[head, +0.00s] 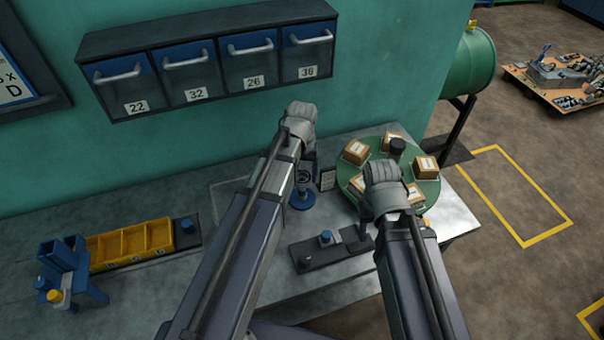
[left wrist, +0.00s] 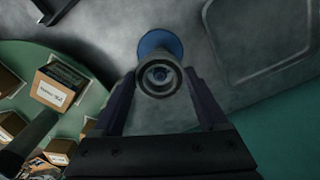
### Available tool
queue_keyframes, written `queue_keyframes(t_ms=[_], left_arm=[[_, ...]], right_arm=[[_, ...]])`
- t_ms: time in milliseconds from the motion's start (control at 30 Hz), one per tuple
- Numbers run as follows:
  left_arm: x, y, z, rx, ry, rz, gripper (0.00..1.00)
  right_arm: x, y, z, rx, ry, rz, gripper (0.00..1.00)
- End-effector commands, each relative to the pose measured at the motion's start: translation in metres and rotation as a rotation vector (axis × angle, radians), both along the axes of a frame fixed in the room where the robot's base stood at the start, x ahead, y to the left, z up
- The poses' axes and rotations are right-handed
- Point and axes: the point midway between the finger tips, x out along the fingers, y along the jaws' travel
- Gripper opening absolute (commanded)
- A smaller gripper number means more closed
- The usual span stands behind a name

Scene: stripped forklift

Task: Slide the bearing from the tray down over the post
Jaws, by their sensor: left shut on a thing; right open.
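My left gripper (head: 305,165) is shut on the bearing (left wrist: 158,79), a grey ring held between its two fingers in the left wrist view. The bearing is directly in line with the post, whose round blue base (head: 302,201) stands on the bench and also shows in the left wrist view (left wrist: 160,42). I cannot tell whether the ring is around the post or above it. The dark tray (head: 342,253) lies nearer, with a blue-topped part on it. My right gripper (head: 386,200) is open beside the turntable, its fingers mostly hidden by its wrist.
A green turntable (head: 431,190) with several small boxes stands at the right, with a dark central knob (head: 397,147). A yellow bin row (head: 130,243) and a blue stand (head: 66,268) are at the left. Labelled drawers (head: 207,70) hang on the wall behind.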

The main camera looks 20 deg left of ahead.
Motion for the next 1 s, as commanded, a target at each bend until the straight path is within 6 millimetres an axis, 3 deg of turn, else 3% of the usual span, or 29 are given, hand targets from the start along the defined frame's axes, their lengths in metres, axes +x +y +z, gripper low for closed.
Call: queue_keyframes(t_ms=[400,433,600,1000], left_arm=[[0.0,0.0,-0.0048,0.0,0.0,0.0,0.45],[0.0,0.0,-0.0048,0.0,0.0,0.0,0.78],[0.0,0.0,-0.0049,0.0,0.0,0.0,0.97],[0.0,0.0,-0.0009,0.0,0.0,0.0,1.0]], right_arm=[[0.0,0.0,-0.0048,0.0,0.0,0.0,0.5],[0.0,0.0,-0.0048,0.0,0.0,0.0,0.5],[0.0,0.0,-0.0048,0.0,0.0,0.0,0.5],[0.0001,-0.0001,-0.0009,0.0,0.0,0.001,0.5]])
